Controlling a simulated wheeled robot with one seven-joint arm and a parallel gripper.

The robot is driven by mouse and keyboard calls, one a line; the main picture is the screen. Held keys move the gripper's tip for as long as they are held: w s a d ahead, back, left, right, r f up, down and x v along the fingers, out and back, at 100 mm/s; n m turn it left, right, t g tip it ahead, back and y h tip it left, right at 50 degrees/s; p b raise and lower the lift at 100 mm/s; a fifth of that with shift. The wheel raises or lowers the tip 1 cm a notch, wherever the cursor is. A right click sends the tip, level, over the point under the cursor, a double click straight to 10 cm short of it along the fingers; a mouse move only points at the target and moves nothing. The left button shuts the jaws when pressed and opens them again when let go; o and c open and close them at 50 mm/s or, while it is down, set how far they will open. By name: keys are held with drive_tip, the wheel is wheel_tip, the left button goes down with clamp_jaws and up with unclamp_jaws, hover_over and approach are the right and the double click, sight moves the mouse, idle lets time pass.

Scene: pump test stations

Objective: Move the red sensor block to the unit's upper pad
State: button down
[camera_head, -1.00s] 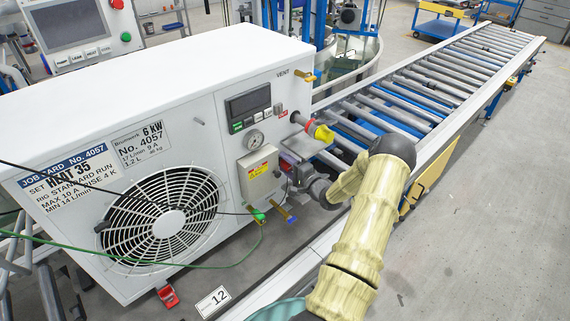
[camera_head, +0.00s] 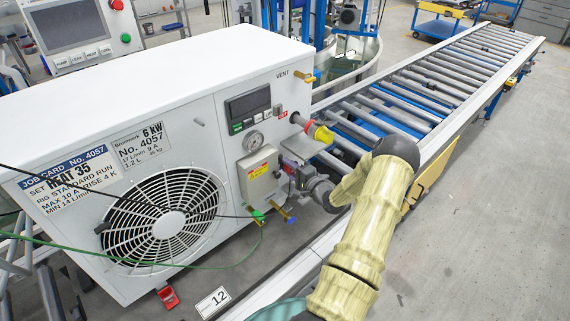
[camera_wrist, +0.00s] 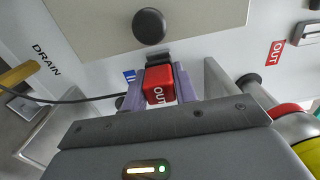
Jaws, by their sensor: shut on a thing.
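In the head view my gripper (camera_head: 290,176) is beside the unit's grey box, and the block is too small to make out. I cannot identify the upper pad for certain.
A yellow-and-red pipe fitting (camera_head: 320,133) sticks out near my gripper. A dark cable (camera_wrist: 70,100) runs left in the wrist view. A roller conveyor (camera_head: 430,85) stands behind.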

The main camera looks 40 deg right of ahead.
drive_tip(key=shift+s+d+p, duration=0.2)
drive_tip(key=shift+s+p, duration=0.15)
drive_tip(key=shift+s, duration=2)
